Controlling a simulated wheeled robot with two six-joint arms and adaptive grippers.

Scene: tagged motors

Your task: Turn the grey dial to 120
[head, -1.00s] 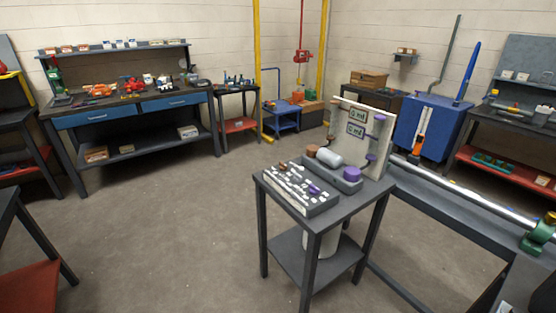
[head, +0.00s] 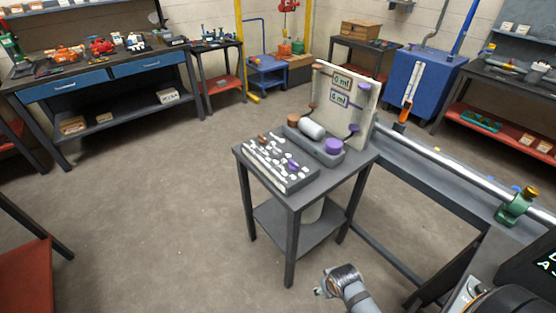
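No grey dial can be made out for sure. A part of my own arm, seemingly the right one, shows at the bottom, apart from the table. No gripper fingers can be made out.
A second tray (head: 290,187) with several small white pieces lies at the table's front. A long bench with a metal rail (head: 455,164) and a green clamp (head: 514,208) runs along the right. A dark unit with a lit screen (head: 546,262) is cut off at the lower right.

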